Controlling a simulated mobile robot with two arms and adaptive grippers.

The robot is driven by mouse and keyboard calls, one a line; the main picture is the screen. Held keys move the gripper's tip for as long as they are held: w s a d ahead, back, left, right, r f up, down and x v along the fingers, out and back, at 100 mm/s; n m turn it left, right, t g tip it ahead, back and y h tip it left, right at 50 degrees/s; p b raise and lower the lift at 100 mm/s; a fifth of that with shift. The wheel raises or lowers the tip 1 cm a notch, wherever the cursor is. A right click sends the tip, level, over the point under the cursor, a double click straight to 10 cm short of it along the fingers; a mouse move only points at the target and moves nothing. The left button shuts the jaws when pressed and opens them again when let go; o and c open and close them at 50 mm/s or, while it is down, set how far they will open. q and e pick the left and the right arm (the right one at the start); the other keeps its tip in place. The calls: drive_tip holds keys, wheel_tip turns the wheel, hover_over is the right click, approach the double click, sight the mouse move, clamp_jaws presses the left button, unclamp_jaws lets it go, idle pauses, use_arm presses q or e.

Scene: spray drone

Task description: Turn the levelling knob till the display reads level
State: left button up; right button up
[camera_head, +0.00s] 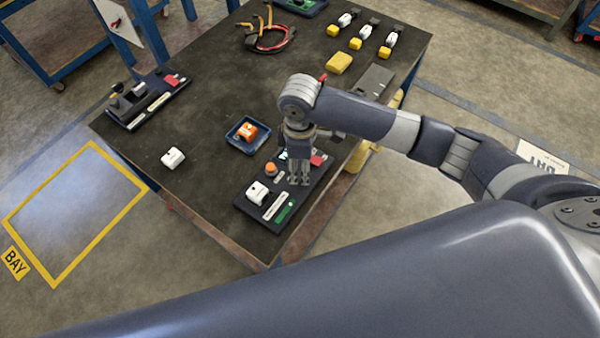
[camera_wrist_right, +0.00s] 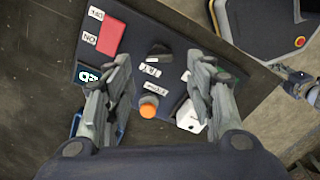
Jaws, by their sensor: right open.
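My right gripper (camera_head: 299,180) is above a dark control panel (camera_head: 243,203) at the near edge of the table. In the right wrist view the gripper (camera_wrist_right: 159,62) is open and empty, its fingers apart on either side of a black knob-like part (camera_wrist_right: 158,50). An orange round knob (camera_wrist_right: 148,108) is nearer the wrist, also seen in the head view (camera_head: 271,168). A teal display (camera_wrist_right: 88,75) is partly hidden by the left finger. I cannot read its value or tell which part is the levelling knob. My left gripper is not in view.
The panel also bears a red block (camera_wrist_right: 111,38), a white box (camera_head: 256,192) and a green strip (camera_head: 286,211). A blue tray (camera_head: 234,135) with an orange item, a loose white block (camera_head: 173,158) and another panel (camera_head: 128,119) lie to the left. Table space between them is clear.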

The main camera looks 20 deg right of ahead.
sight(285, 180)
wheel_tip(285, 180, down, 5)
idle(0.3)
drive_tip(key=c, duration=1.1)
